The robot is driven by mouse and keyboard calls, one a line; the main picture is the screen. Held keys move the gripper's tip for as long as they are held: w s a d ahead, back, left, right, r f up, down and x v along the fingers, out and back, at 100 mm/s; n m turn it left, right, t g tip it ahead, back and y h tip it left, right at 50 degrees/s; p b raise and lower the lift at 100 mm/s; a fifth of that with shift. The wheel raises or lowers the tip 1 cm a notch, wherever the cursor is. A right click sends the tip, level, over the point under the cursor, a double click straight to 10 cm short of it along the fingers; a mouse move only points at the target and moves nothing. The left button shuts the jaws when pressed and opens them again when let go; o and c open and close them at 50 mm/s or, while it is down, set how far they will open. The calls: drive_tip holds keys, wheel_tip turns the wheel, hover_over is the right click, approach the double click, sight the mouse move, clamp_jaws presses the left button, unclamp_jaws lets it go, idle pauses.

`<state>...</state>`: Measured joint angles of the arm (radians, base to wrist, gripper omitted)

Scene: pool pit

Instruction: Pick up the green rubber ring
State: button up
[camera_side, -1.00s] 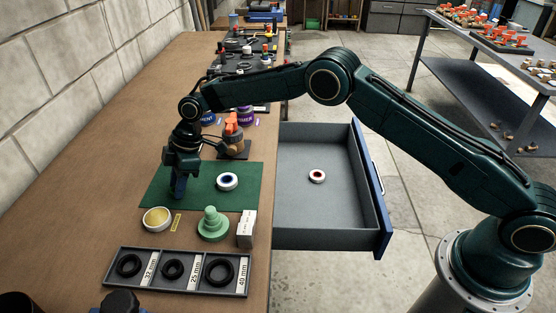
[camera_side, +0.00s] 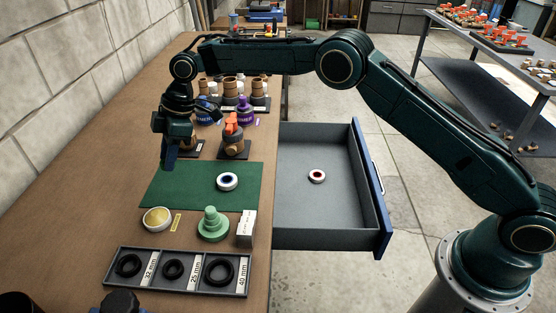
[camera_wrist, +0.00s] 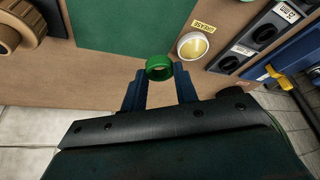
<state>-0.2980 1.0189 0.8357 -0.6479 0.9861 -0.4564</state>
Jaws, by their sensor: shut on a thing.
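The green rubber ring (camera_wrist: 159,68) shows in the wrist view between the tips of my gripper (camera_wrist: 160,78), which is shut on it. The ring's opening shows and looks empty. In the side view my gripper (camera_side: 168,167) points down, raised above the workbench near the left edge of the green mat (camera_side: 190,190). I cannot make out the ring in the side view, where the fingers hide it.
The grease dish (camera_side: 157,219), a green stepped piece (camera_side: 212,226) and a white box (camera_side: 246,229) stand in front of the mat. A tray of black rings (camera_side: 178,272) lies nearer. Valves (camera_side: 233,138) stand behind. A drawer (camera_side: 330,225) is open at right.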

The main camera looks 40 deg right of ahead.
drive_tip(key=shift+r, duration=0.55)
